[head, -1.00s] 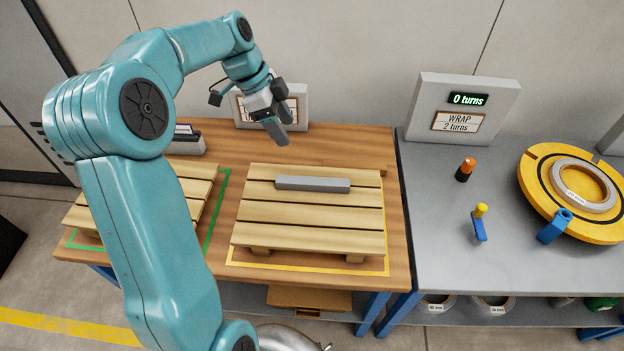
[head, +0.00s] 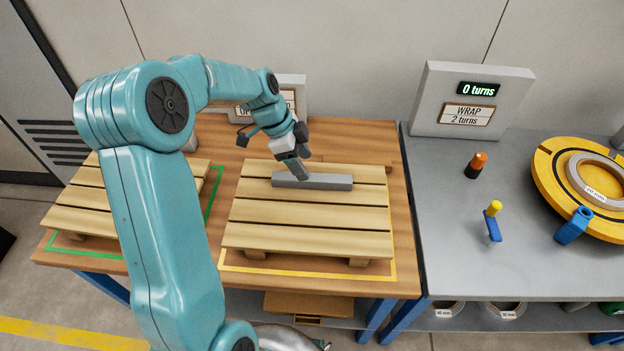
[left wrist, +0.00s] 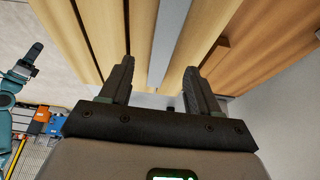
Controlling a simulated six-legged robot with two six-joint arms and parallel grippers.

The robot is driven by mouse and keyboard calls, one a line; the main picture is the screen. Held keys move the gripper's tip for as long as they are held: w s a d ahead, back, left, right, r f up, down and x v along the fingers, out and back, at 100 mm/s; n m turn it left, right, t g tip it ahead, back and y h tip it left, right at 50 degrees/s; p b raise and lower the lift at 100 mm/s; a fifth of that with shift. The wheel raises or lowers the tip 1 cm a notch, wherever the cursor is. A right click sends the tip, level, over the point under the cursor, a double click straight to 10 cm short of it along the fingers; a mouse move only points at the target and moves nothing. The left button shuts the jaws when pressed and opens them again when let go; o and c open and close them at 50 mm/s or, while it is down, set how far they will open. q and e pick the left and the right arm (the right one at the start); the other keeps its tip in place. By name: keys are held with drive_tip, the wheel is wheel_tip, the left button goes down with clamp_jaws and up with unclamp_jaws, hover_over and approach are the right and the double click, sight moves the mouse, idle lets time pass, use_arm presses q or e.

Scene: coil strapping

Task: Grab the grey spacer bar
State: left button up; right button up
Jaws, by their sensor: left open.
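The grey spacer bar (head: 325,181) lies flat across the top slats of the middle wooden pallet (head: 305,240). My left gripper (head: 299,170) is low over the bar's left half in the head view. In the left wrist view the two dark fingers (left wrist: 160,84) are apart, and the bar (left wrist: 168,42) runs between them with space on both sides. The fingers are not closed on it. Whether the tips reach below the bar's top is hard to tell.
A second pallet (head: 75,203) stands at the left in a green outline. A grey bench (head: 455,260) at the right holds a yellow turntable (head: 550,192), a blue crank with a yellow knob (head: 493,222), an orange-topped button (head: 476,165) and a turns display (head: 470,100).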

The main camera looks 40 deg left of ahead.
sight(312, 177)
use_arm(q)
drive_tip(key=shift+p+x, duration=0.3)
drive_tip(key=shift+x, duration=2.45)
drive_tip(key=shift+a+f, duration=0.1)
drive_tip(key=shift+a, duration=0.1)
drive_tip(key=shift+c, duration=0.3)
clamp_jaws()
